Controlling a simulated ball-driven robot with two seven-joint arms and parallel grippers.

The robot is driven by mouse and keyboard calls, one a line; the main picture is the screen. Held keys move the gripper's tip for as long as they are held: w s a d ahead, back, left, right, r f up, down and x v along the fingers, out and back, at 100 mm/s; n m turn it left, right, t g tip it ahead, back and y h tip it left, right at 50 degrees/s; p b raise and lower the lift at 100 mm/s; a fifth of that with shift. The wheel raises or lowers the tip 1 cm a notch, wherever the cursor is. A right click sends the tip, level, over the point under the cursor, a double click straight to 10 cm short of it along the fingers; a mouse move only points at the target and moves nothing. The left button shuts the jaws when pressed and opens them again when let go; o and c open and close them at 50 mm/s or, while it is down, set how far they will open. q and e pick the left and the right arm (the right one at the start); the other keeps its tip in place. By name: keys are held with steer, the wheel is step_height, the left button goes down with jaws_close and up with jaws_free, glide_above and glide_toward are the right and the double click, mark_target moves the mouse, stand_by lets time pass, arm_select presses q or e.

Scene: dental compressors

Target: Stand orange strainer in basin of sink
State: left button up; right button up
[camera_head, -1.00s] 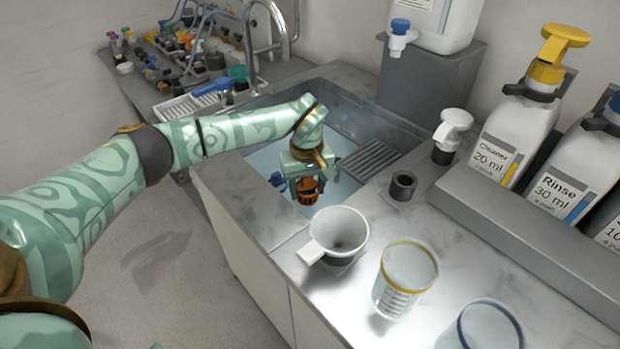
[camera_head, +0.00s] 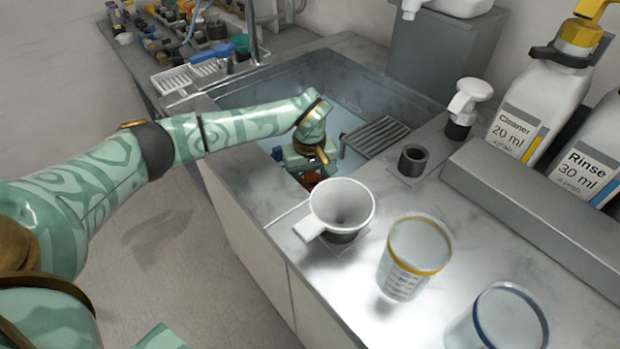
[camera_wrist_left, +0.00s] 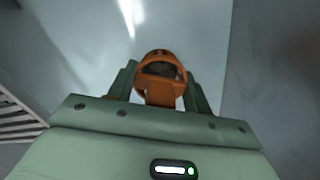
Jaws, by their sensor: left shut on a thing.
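The orange strainer (camera_wrist_left: 160,66) shows in the left wrist view between the fingers of my left gripper (camera_wrist_left: 163,92), which is shut on it. In the head view only a small part of the strainer (camera_head: 311,179) shows below my left gripper (camera_head: 305,170), partly behind the white funnel. The gripper hangs inside the sink (camera_head: 262,90), over the basin. The basin's pale floor shows beyond the strainer in the wrist view. I cannot tell whether the strainer touches the floor. My right gripper is not in view.
A white funnel-shaped cup (camera_head: 343,207) stands at the sink's near edge. A yellow-rimmed beaker (camera_head: 412,258) and a blue-rimmed beaker (camera_head: 497,318) stand on the counter. A ribbed grey grate (camera_head: 375,136) lies at the basin's right. Pump bottles (camera_head: 535,105) line the right.

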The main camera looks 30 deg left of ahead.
arm_select(q)
steer(key=shift+f, duration=0.1)
steer(key=shift+f+b, duration=0.55)
steer(key=shift+f, duration=0.75)
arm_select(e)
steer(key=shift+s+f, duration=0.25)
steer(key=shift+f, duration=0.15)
arm_select(q)
steer(key=o, duration=1)
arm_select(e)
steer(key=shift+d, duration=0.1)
arm_select(q)
steer(key=c, duration=0.3)
steer(key=shift+c, duration=0.2)
steer(key=shift+r+p, duration=2.6)
steer(key=shift+r, duration=1.5)
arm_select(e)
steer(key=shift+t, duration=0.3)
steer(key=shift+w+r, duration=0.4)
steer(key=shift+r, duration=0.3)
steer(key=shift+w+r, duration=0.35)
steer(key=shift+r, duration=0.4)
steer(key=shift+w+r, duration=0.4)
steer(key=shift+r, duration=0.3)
